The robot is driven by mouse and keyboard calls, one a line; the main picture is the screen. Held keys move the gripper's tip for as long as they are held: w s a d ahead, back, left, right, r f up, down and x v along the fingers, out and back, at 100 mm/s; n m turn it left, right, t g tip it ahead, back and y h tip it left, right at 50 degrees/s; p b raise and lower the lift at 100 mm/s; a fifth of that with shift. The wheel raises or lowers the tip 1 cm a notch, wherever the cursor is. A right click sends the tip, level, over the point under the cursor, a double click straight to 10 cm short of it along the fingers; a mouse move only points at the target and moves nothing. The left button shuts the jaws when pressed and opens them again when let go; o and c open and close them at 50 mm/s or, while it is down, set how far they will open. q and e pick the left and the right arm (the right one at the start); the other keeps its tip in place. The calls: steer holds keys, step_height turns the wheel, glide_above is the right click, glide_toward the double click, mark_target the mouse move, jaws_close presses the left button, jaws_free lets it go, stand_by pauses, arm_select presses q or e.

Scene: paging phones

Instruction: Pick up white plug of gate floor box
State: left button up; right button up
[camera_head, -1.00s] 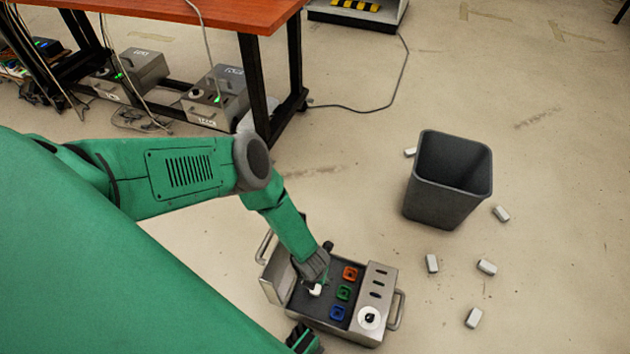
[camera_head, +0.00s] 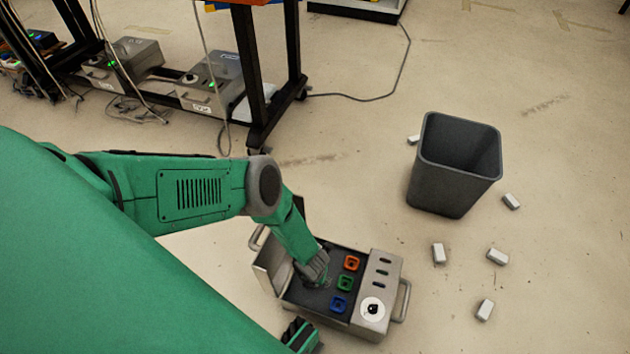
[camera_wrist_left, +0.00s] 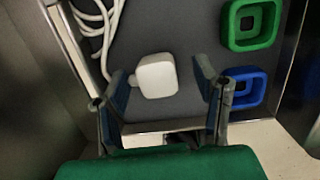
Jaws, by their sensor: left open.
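The white plug (camera_wrist_left: 157,75) lies on the dark bed of the metal floor box in the left wrist view. My left gripper (camera_wrist_left: 165,84) is open, with one finger on each side of the plug and a visible gap on both sides. In the head view my left gripper (camera_head: 313,268) is down at the open floor box (camera_head: 378,262), and the plug is hidden behind it. Whether the fingers touch the bed cannot be told.
The box holds an orange socket (camera_head: 351,263), a green socket (camera_head: 345,283) and a blue socket (camera_head: 338,305). A white cable (camera_wrist_left: 98,25) lies beside the plug. A grey bin (camera_head: 455,165) and several white blocks (camera_head: 497,257) stand on the floor to the right.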

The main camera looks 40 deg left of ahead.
arm_select(q)
steer(key=shift+w+f, duration=0.1)
steer(key=shift+f, duration=0.35)
steer(key=shift+a+r, duration=0.1)
steer(key=c, duration=1.2)
steer(key=shift+c, duration=0.2)
arm_select(e)
steer(key=shift+a+f, duration=0.15)
steer(key=shift+f, duration=0.1)
arm_select(q)
step_height(320, 180, up, 9)
steer(key=p, duration=0.7)
steer(key=shift+r, duration=0.55)
arm_select(e)
step_height(320, 180, up, 8)
steer(key=shift+f, duration=0.25)
